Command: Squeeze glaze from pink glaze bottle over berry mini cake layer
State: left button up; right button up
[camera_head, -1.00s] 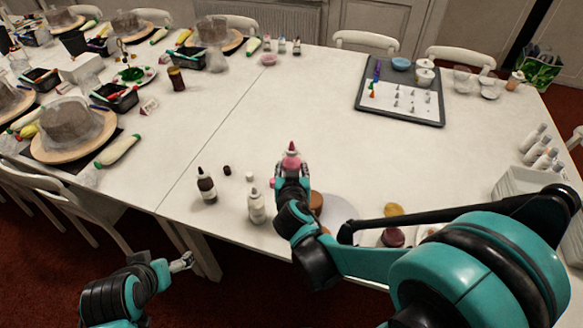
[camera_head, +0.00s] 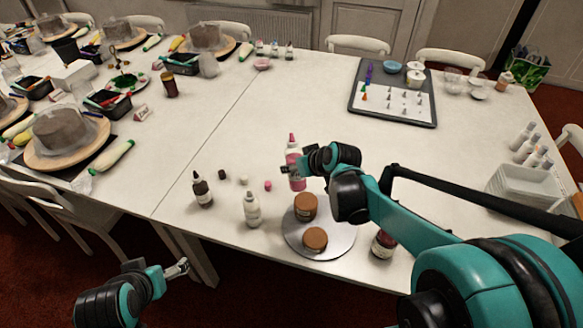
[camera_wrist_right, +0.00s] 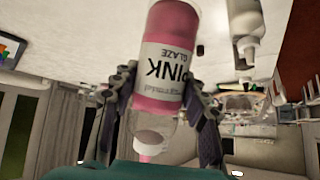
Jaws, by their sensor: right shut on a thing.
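The pink glaze bottle (camera_head: 294,160) is upright with its pink tip up. My right gripper (camera_head: 295,172) is shut on it. In the right wrist view the bottle (camera_wrist_right: 168,50) sits between the fingers (camera_wrist_right: 165,100), its PINK GLAZE label upside down. Two brown mini cake layers, a rear one (camera_head: 306,206) and a front one (camera_head: 315,239), lie on a round silver board (camera_head: 340,240), in front of the bottle. I cannot tell which is berry. My left gripper (camera_head: 178,268) hangs off the table's front edge, seemingly empty; its opening is unclear.
A dark brown bottle (camera_head: 202,190) and a white bottle (camera_head: 251,209) stand left of the board. The table's middle is clear.

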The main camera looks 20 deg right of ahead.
jog(key=n+g, duration=0.1)
jog(key=n+g+y, duration=0.1)
jog(key=w+d+n+g, duration=0.1)
jog(key=g, duration=0.1)
jog(key=shift+y, duration=0.3)
jog(key=n+g, duration=0.4)
jog(key=shift+w+d+f, duration=0.1)
jog(key=shift+w, duration=0.05)
jog(key=n+g+h, duration=0.1)
jog(key=n, duration=0.1)
jog(key=shift+n+g+h, duration=0.3)
jog(key=shift+h, duration=0.1)
jog(key=n+g+h, duration=0.1)
jog(key=n, duration=0.1)
jog(key=n+h, duration=0.1)
jog(key=h, duration=0.1)
jog(key=shift+d+n+g, duration=0.2)
jog(key=shift+n+g, duration=0.2)
jog(key=n+h, duration=0.1)
jog(key=h, duration=0.1)
jog(key=n+h, duration=0.2)
jog(key=shift+d+f+n+t, duration=0.1)
jog(key=shift+d+n+t, duration=0.1)
jog(key=shift+n+t, duration=0.1)
jog(key=w+d+f+n+t+h+b, duration=0.1)
jog(key=d+f+n+t+h+b, duration=0.2)
jog(key=n+t+h, duration=0.3)
jog(key=shift+d+f+n+t+b, duration=0.35)
jog(key=shift+d+f+n+t, duration=0.45)
jog(key=shift+n+t, duration=1.8)
